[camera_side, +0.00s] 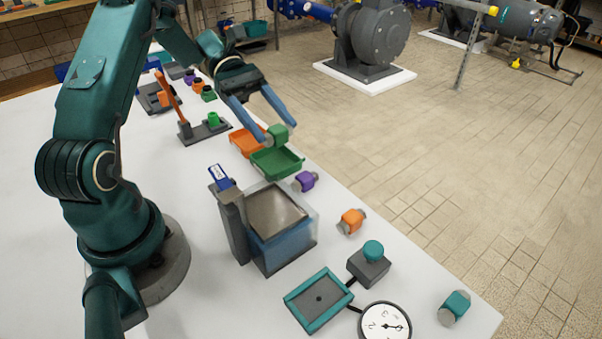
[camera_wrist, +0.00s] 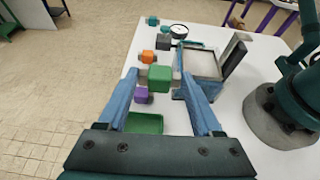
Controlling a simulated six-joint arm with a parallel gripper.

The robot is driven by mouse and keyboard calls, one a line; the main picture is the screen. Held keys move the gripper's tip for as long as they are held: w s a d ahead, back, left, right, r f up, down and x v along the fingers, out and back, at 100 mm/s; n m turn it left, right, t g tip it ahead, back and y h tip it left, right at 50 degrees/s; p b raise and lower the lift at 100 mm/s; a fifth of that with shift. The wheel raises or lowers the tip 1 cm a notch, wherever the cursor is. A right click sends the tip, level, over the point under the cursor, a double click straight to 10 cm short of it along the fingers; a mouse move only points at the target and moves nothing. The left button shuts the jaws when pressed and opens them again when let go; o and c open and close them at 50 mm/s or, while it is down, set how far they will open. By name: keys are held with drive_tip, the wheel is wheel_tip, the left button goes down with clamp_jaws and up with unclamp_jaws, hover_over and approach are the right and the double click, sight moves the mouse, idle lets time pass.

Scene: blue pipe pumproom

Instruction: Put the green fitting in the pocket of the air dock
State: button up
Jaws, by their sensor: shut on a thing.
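My gripper (camera_side: 277,129) is shut on the green fitting (camera_side: 278,137), a green block with grey ends, and holds it above the green tray (camera_side: 291,165). In the wrist view the green fitting (camera_wrist: 160,77) sits between the two blue fingers of my gripper (camera_wrist: 160,82). What looks like the air dock (camera_side: 334,309) is a teal-rimmed square with a grey recessed floor and a dark central hole. It lies near the front of the table, well away from my gripper. Its pocket looks empty.
A blue-walled tank (camera_side: 285,251) with a grey top stands between my gripper and the dock. A purple fitting (camera_side: 305,181), an orange fitting (camera_side: 351,221) and a teal fitting (camera_side: 455,306) lie along the table edge. A teal-button box (camera_side: 369,270) and a gauge (camera_side: 385,323) adjoin the dock.

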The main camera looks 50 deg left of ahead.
drive_tip(key=d+r+n+t, duration=0.1)
drive_tip(key=r, duration=0.2)
drive_tip(key=d+r+n+t, duration=0.1)
drive_tip(key=r+t, duration=0.1)
drive_tip(key=r, duration=0.1)
drive_tip(key=d+r+n+t, duration=0.1)
drive_tip(key=r, duration=0.2)
drive_tip(key=shift+s+r+n+y, duration=0.1)
drive_tip(key=shift+r+n+y, duration=0.15)
drive_tip(key=shift+n+y, duration=0.15)
drive_tip(key=s+d+f+m+g, duration=0.2)
drive_tip(key=s+f+m+g, duration=0.4)
drive_tip(key=s+f, duration=0.15)
drive_tip(key=m+g+y, duration=0.4)
drive_tip(key=m+y, duration=2.1)
drive_tip(key=m, duration=0.5)
hover_over(149, 178)
wheel_tip(149, 178, down, 4)
drive_tip(key=shift+t, duration=0.3)
drive_tip(key=shift+f, duration=3.95)
